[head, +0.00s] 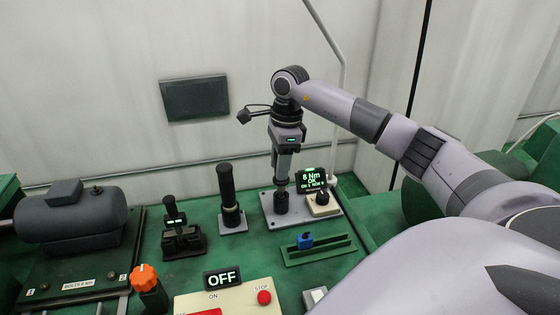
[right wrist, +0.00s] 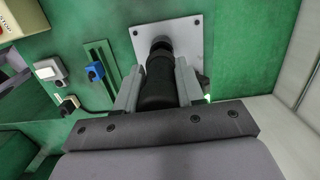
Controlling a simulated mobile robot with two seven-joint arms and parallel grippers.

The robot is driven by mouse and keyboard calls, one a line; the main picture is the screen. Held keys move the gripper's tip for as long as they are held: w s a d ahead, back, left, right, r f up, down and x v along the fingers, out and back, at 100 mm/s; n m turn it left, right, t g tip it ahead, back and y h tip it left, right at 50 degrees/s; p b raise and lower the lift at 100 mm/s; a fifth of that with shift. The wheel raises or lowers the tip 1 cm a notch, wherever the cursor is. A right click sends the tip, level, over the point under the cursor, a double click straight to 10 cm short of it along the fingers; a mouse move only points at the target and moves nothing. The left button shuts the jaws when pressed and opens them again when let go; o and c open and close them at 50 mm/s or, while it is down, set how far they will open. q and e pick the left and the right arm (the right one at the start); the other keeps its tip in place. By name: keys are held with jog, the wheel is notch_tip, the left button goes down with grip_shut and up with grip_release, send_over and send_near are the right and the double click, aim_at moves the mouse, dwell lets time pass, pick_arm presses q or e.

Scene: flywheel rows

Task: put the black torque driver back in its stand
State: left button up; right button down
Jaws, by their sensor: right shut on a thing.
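My right gripper (head: 283,178) points straight down at the back of the bench and is shut on an upright black cylinder, which looks like the black torque driver (right wrist: 158,85). In the right wrist view the cylinder sits between both fingers of the gripper (right wrist: 158,90). Its lower end is at a black collar (head: 281,203) on a grey square plate (head: 270,219); I cannot tell whether it is seated there. A tall black handle (head: 228,185) stands upright on a small light plate to the left. No label marks the stand. My left gripper is not in view.
A display reading "8 Nm OK" (head: 311,179) stands right of the collar. A green rail with a blue block (head: 305,240) lies in front. A black two-part fixture (head: 183,243), an orange knob (head: 144,279) and an OFF panel (head: 223,278) are left and front.

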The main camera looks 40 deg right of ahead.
jog(key=shift+f+b, duration=0.4)
jog(key=shift+f, duration=0.35)
jog(key=c, duration=0.6)
grip_release()
jog(key=r, duration=0.7)
jog(key=shift+s+d+r, duration=0.1)
jog(key=shift+s+d, duration=0.1)
jog(key=shift+d, duration=0.2)
